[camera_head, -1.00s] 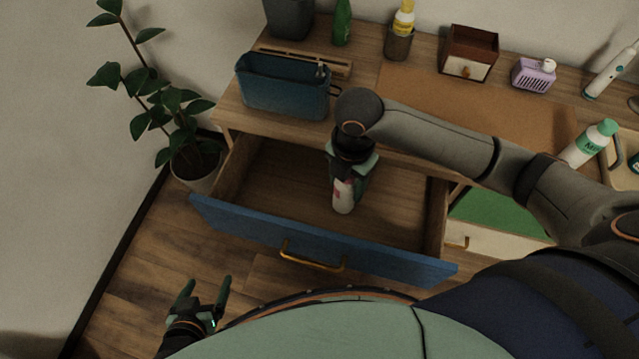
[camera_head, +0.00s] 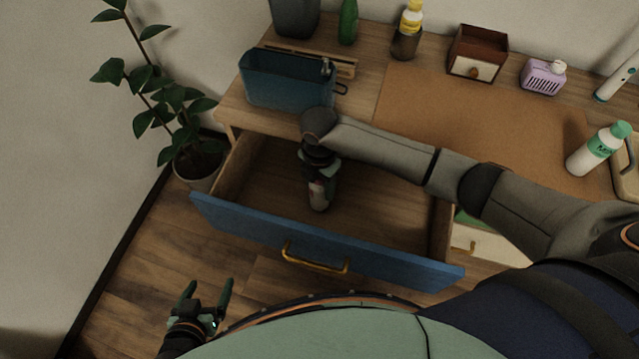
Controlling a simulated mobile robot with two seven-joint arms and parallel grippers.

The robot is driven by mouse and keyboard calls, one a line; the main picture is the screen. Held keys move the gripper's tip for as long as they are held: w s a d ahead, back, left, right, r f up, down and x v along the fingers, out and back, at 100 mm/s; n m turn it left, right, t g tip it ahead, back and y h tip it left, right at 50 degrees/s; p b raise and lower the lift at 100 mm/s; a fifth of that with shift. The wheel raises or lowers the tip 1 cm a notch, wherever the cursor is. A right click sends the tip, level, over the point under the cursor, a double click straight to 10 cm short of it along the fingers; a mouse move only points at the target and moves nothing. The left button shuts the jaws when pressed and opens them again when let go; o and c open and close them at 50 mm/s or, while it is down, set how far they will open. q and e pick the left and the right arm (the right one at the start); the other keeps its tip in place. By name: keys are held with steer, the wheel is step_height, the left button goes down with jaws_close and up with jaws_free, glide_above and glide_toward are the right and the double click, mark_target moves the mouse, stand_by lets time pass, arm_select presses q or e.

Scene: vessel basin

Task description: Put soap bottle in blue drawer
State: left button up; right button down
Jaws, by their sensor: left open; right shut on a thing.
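The blue drawer (camera_head: 375,257) is pulled open below the desk top, with a brass handle (camera_head: 314,257) on its front. My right gripper (camera_head: 320,185) reaches down into the drawer's left half and is shut on the soap bottle (camera_head: 319,202). The bottle is pale with a pinkish patch, and its upper part is hidden by the gripper. I cannot tell whether its base touches the drawer floor. My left gripper (camera_head: 208,299) is open and empty, low at the left in front of the drawer.
On the desk stand a blue bin (camera_head: 285,82), a yellow-capped bottle (camera_head: 407,32), a small brown box (camera_head: 476,52), a purple basket (camera_head: 543,76) and a white bottle with green cap (camera_head: 598,150). A potted plant (camera_head: 195,165) stands left of the drawer. The drawer's right half is clear.

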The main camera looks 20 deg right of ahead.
steer(key=shift+f, duration=0.15)
steer(key=shift+c, duration=0.9)
jaws_free()
step_height(320, 180, up, 12)
steer(key=shift+r+p, duration=0.25)
steer(key=shift+p, duration=0.45)
